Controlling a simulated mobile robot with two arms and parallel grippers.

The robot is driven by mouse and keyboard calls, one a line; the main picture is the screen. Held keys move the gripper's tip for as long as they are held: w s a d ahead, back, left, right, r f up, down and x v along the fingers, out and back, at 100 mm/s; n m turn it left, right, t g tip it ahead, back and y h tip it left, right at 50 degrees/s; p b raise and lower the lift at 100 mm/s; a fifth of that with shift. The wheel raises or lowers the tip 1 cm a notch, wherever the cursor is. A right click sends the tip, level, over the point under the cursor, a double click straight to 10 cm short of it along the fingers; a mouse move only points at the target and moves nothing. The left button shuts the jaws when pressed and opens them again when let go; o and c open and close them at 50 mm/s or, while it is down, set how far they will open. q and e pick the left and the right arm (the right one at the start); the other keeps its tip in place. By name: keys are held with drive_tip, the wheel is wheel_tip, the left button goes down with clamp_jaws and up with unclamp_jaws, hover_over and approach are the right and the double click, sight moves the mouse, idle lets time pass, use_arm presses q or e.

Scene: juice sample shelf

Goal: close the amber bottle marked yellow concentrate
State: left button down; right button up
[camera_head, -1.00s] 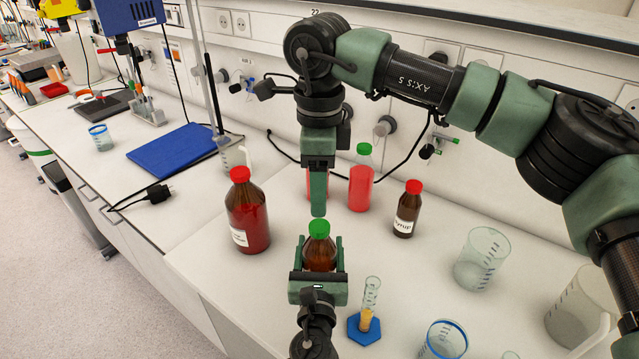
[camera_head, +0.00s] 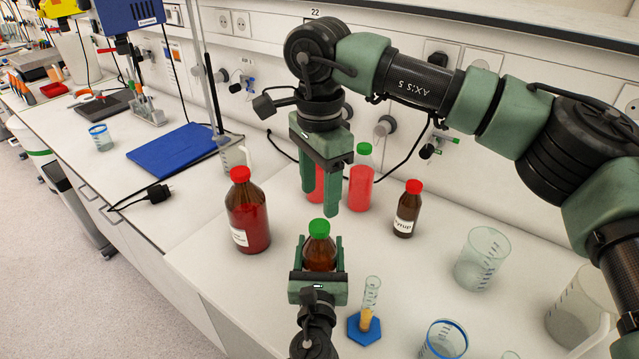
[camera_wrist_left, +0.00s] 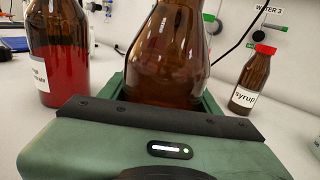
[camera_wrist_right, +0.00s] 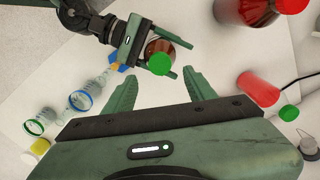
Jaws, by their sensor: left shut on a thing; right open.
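A small amber bottle (camera_head: 320,255) with a green cap (camera_head: 319,227) on its neck stands upright between the fingers of my left gripper (camera_head: 321,262), which is shut on its body. The left wrist view shows the brown glass (camera_wrist_left: 165,60) close up; no label shows on it. My right gripper (camera_head: 319,200) is open and empty, pointing down just above the cap. In the right wrist view the green cap (camera_wrist_right: 160,64) lies a little beyond the gap between the right fingers (camera_wrist_right: 160,88). I cannot tell how tight the cap is.
A large red-capped amber bottle (camera_head: 248,220) stands to the left, a syrup bottle (camera_head: 405,220) to the right. A green-capped bottle of red liquid (camera_head: 361,187) is behind. A measuring cylinder (camera_head: 370,295), a beaker (camera_head: 482,260) and a blue-rimmed beaker (camera_head: 443,342) stand front right.

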sight(320, 225)
wheel_tip(320, 225, down, 7)
idle(0.4)
clamp_jaws()
